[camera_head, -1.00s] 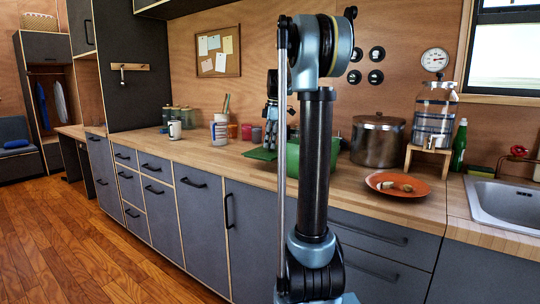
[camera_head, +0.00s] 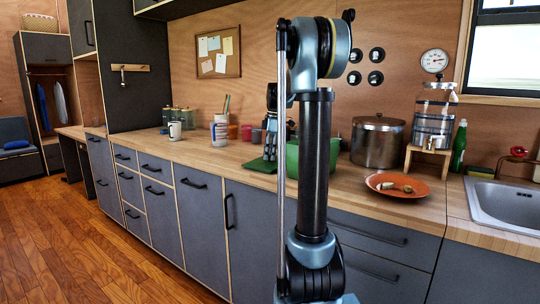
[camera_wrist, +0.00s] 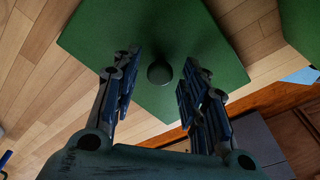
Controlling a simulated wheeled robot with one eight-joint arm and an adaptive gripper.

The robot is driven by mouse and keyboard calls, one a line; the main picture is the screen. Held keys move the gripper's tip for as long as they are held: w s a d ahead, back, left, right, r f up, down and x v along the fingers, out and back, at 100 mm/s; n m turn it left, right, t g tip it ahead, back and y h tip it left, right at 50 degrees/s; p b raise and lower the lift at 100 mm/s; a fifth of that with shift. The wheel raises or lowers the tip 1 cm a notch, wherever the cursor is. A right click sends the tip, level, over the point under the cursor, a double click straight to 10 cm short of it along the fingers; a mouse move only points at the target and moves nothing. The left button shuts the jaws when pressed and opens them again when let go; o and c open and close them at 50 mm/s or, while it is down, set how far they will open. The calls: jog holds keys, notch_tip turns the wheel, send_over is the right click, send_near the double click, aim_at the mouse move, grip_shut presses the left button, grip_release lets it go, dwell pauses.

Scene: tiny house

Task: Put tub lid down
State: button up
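The green square tub lid (camera_head: 256,167) lies flat, apparently on the wooden counter, left of the green tub (camera_head: 293,160). In the wrist view the lid (camera_wrist: 100,40) fills the upper middle, with its round knob (camera_wrist: 160,73) near the centre. My gripper (camera_wrist: 161,60) is open, with one finger on each side of the knob and a visible gap on both sides. In the head view my gripper (camera_head: 270,152) is just above the lid, fingers down. My arm hides part of the tub, which also shows at the wrist view's right edge (camera_wrist: 303,25).
A steel pot (camera_head: 378,143), an orange plate (camera_head: 398,190) with food pieces and a water dispenser (camera_head: 434,115) stand to the right. Jars and a mug (camera_head: 175,131) stand to the left. The counter (camera_head: 205,156) left of the lid is clear.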

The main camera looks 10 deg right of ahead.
notch_tip(320, 180, up, 12)
jog(key=d, duration=0.1)
jog(key=shift+d, duration=0.3)
dwell(0.3)
jog(key=shift+s, duration=0.1)
